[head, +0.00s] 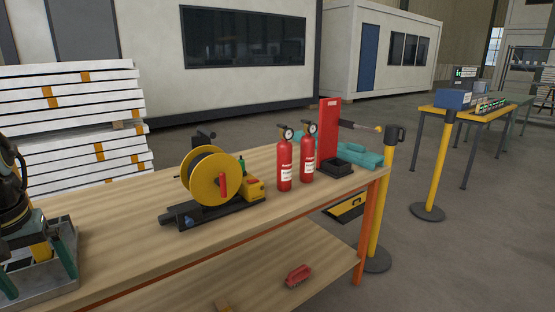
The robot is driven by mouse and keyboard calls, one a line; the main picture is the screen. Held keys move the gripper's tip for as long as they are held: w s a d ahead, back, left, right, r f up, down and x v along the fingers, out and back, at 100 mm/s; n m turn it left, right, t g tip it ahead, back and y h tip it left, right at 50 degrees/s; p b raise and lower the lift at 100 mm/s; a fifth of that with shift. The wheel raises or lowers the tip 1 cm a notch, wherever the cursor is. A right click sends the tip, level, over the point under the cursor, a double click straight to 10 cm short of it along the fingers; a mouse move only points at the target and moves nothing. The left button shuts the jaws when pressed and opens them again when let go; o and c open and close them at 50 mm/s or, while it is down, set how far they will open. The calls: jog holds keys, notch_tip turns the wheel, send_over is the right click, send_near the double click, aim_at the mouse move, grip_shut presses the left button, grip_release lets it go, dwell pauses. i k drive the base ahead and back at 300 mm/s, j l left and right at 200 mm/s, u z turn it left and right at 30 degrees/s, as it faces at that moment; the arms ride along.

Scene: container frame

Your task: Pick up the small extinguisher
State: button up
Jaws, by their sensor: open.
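Two small red extinguishers stand upright side by side on the wooden workbench (125,240), towards its right end. The left extinguisher (285,172) and the right extinguisher (307,165) each have a white label, a round gauge and a dark valve on top. They look nearly the same size, with a narrow gap between them, so I cannot tell which one is meant by "small". My gripper is not in this view, and nothing is seen holding either extinguisher.
A yellow reel (199,177) on a dark base stands left of the extinguishers. A red upright stand (329,128) with a black tray stands right of them. A metal tray (45,284) with tools is at the left. The bench front is clear. A yellow post (382,205) stands beyond the right end.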

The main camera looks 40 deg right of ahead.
aim_at(308, 141)
jog(key=l+u, duration=0.2)
jog(key=u, duration=0.3)
jog(key=k+l+u, duration=0.1)
jog(key=u, duration=0.35)
jog(key=k+l+u, duration=0.4)
jog(key=l, duration=0.35)
jog(key=k+l+u, duration=0.35)
jog(key=k+l, duration=0.9)
jog(key=k+l+u, duration=0.1)
jog(key=k+l, duration=0.55)
jog(key=k, duration=0.1)
